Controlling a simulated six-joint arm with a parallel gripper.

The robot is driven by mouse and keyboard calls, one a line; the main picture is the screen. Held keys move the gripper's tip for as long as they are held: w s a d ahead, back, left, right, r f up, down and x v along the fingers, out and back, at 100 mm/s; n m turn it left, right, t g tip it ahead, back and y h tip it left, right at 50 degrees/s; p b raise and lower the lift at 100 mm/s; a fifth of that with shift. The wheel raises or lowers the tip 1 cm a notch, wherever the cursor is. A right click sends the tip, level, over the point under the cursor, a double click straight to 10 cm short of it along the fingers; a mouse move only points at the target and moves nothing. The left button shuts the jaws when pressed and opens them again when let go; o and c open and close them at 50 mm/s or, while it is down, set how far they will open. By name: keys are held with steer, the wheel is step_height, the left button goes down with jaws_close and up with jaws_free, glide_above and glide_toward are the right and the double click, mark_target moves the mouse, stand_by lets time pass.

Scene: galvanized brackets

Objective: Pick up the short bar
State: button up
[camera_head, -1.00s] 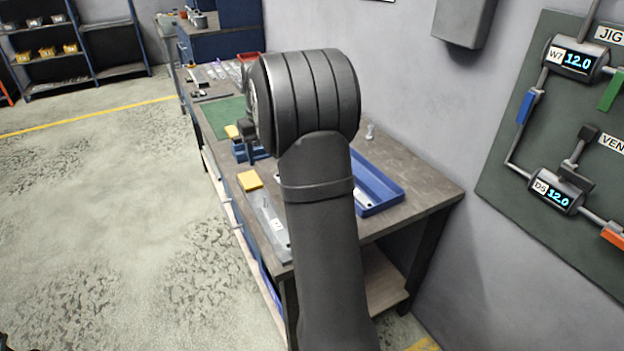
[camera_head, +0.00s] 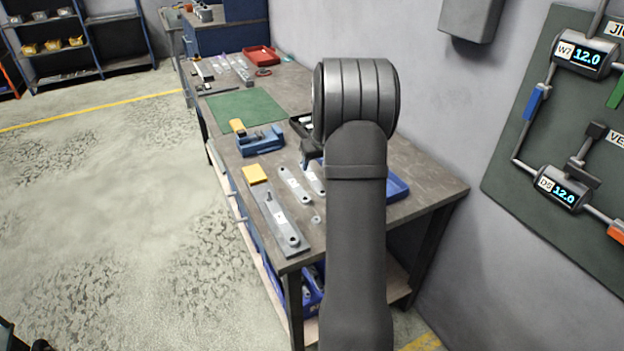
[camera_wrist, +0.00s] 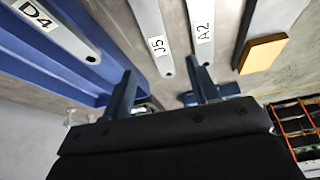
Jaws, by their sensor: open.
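Two flat galvanized bars with holes lie side by side on the bench. In the wrist view one is labelled A2 (camera_wrist: 205,22) and the other J5 (camera_wrist: 151,28). They appear in the head view as a left bar (camera_head: 294,187) and a right bar (camera_head: 316,183), the right one partly hidden by my arm. A bar labelled D4 (camera_wrist: 62,28) lies in a blue tray (camera_wrist: 40,68). I cannot tell which is the short bar. My gripper (camera_wrist: 164,88) is open and empty near the A2 and J5 bars; my arm mostly hides it in the head view.
A wide grey plate (camera_head: 280,222) lies at the bench's front edge, beside a yellow block (camera_head: 255,174). A small washer (camera_head: 316,220) lies to its right. The blue tray (camera_head: 397,187) is behind my arm. A blue vise (camera_head: 260,140) and green mat (camera_head: 245,108) are farther back.

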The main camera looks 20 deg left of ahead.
mark_target(312, 177)
steer(key=x, duration=0.7)
steer(key=shift+w+f, duration=0.1)
steer(key=shift+f, duration=0.15)
jaws_close()
steer(key=shift+r, duration=0.15)
